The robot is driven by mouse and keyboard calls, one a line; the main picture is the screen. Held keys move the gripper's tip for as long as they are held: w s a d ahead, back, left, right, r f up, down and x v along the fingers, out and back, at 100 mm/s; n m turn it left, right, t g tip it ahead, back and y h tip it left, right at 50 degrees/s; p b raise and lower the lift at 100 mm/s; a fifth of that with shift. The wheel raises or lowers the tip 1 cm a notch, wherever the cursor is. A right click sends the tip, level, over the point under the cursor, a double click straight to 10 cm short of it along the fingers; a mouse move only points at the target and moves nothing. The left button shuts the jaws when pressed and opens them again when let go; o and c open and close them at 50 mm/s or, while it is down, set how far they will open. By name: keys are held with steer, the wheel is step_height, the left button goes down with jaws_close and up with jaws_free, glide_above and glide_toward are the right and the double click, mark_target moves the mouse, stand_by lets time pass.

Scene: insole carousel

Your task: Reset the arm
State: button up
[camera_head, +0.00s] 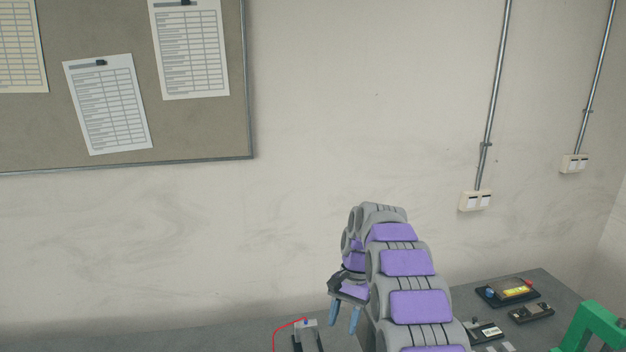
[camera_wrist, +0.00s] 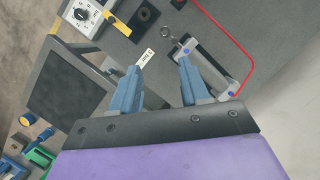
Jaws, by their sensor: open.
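My gripper (camera_head: 343,316) hangs at the end of my purple and grey arm in the head view, above the grey table (camera_head: 200,341). Its two blue fingers point down and stand apart with nothing between them. In the wrist view my gripper (camera_wrist: 160,80) is open and empty over the grey table top (camera_wrist: 255,28). A grey device with a red cable (camera_wrist: 212,68) lies below and beyond the right finger. It also shows in the head view, left of the fingers (camera_head: 308,335).
In the wrist view, a dark flat panel (camera_wrist: 65,92) and a dial box (camera_wrist: 82,14) lie to the left. In the head view, small electronic modules (camera_head: 508,292) and a green frame (camera_head: 597,322) are at the right. The wall behind has a notice board (camera_head: 200,130) and conduits (camera_head: 492,105).

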steer(key=s+d+r+n+h+b, duration=0.1)
steer(key=s+d+r+b, duration=0.15)
steer(key=s, duration=0.75)
steer(key=s+d+r+n+b, duration=0.1)
steer(key=s+r+n, duration=0.15)
steer(key=s, duration=0.85)
steer(key=s+d+f+n+b, duration=0.1)
steer(key=s+f, duration=0.2)
steer(key=s, duration=0.8)
steer(key=s+d+f+n+t+h+b, duration=0.1)
steer(key=s+d+f+b, duration=0.1)
steer(key=s, duration=1)
steer(key=shift+f+t, duration=0.3)
steer(key=shift+f, duration=0.4)
